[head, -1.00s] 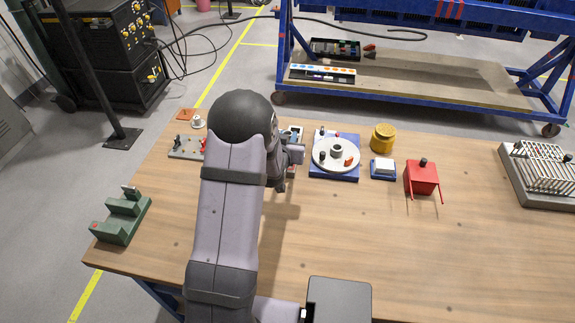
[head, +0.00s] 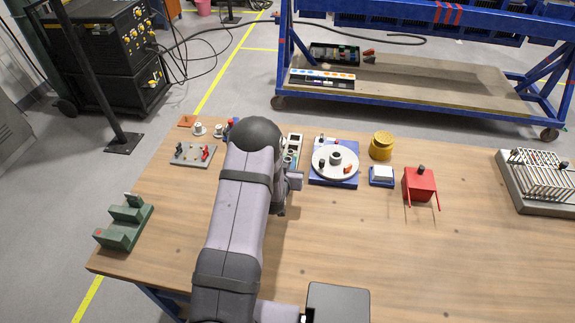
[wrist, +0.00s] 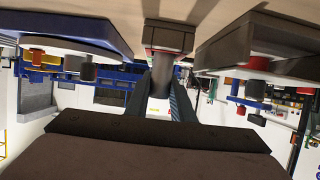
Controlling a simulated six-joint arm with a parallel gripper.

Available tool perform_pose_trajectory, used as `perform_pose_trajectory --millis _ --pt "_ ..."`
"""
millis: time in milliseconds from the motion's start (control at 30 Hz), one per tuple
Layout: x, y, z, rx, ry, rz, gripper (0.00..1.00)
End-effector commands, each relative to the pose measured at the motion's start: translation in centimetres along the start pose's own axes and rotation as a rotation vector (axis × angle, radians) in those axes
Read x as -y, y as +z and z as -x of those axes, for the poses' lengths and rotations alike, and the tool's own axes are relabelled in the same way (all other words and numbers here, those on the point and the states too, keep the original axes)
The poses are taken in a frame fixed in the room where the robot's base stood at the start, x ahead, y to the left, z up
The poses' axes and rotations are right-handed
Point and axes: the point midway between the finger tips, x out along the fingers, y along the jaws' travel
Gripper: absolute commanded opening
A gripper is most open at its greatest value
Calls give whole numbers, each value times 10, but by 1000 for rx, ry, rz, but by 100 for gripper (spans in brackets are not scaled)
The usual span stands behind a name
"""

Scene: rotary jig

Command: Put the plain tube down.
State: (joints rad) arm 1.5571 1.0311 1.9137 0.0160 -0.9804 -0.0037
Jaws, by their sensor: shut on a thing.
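My gripper (wrist: 160,82) is shut, low over the table in the wrist view, which shows the table at the top. A dark block with a red band (wrist: 168,36) is right at the fingertips. I cannot tell whether the tube touches or sits in it. In the head view my arm hides the fingers. A grey holder with round openings (head: 293,145) shows just beyond my wrist.
A rotary jig (head: 336,160) with a white disc stands right of my wrist. Further right are a yellow pot (head: 381,145), a blue-and-white block (head: 381,175), a red block (head: 420,184) and a grey rack (head: 540,190). A knobbed plate (head: 190,155) stands left. The front right table is clear.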

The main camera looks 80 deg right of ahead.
Motion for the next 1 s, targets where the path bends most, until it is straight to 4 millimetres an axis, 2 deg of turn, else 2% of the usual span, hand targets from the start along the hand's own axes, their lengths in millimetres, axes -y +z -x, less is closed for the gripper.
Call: perform_pose_trajectory --millis 200,667,700,767,1000 --pt "0 15 -6 0 0 0 0" --pt "0 20 -9 -1 0 0 0" --pt "0 21 -9 -1 0 0 24" --pt "0 20 -8 0 0 0 38" --pt "0 20 -8 0 0 0 40"
